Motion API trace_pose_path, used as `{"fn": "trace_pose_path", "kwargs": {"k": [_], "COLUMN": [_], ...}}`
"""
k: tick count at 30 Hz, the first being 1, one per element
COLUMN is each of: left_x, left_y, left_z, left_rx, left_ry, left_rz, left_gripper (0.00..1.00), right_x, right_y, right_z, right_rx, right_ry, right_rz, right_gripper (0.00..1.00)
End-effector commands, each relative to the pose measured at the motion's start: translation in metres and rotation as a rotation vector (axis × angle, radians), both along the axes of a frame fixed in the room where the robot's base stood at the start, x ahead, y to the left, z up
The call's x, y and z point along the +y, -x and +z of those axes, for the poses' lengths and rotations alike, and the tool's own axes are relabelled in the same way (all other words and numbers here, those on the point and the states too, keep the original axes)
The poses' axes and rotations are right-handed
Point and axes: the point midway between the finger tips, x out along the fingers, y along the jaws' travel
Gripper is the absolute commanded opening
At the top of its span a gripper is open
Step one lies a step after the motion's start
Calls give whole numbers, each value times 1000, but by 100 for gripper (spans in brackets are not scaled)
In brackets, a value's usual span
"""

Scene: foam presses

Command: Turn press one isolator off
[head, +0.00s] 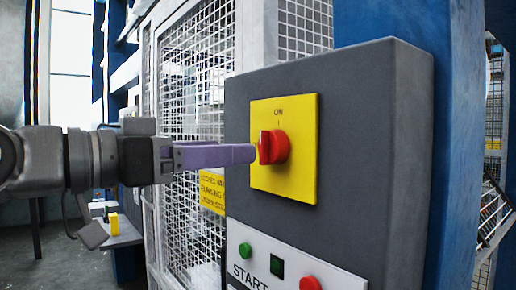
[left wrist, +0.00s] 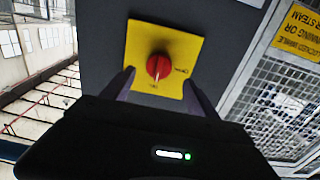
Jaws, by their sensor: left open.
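The isolator is a red rotary knob (head: 273,147) on a yellow plate (head: 299,183), fixed to a dark grey control box (head: 380,150). The plate reads ON above the knob, and the knob's grip ridge stands about upright, toward the ON mark. My left gripper (head: 252,154) comes in from the left with its purple fingers at the knob. In the left wrist view the knob (left wrist: 159,67) sits between the two open, spread fingertips (left wrist: 158,80), with a gap on each side. No contact shows. My right gripper is not in view.
Below the isolator a white panel has a green START button (head: 245,250), a dark square and a red button (head: 310,284). A mesh guard (head: 195,80) with a yellow sign (head: 212,190) stands left of the box. A blue post (head: 460,130) stands at right.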

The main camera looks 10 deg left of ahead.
Motion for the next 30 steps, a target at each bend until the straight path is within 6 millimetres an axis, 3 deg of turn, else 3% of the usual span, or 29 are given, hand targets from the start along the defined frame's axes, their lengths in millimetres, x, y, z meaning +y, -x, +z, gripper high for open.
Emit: {"fn": "trace_pose_path", "kwargs": {"k": [12,23,30], "left_x": [-39,-44,-44], "left_y": [-46,-53,-52], "left_z": [1,0,0], "left_rx": [2,0,0], "left_ry": [-3,-1,-1], "left_rz": [-2,-1,-1], "left_gripper": [68,68,51], "right_x": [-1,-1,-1], "right_y": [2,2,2], "right_z": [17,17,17], "right_rx": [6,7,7], "right_ry": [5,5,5], "right_rz": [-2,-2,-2], "right_gripper": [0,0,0]}}
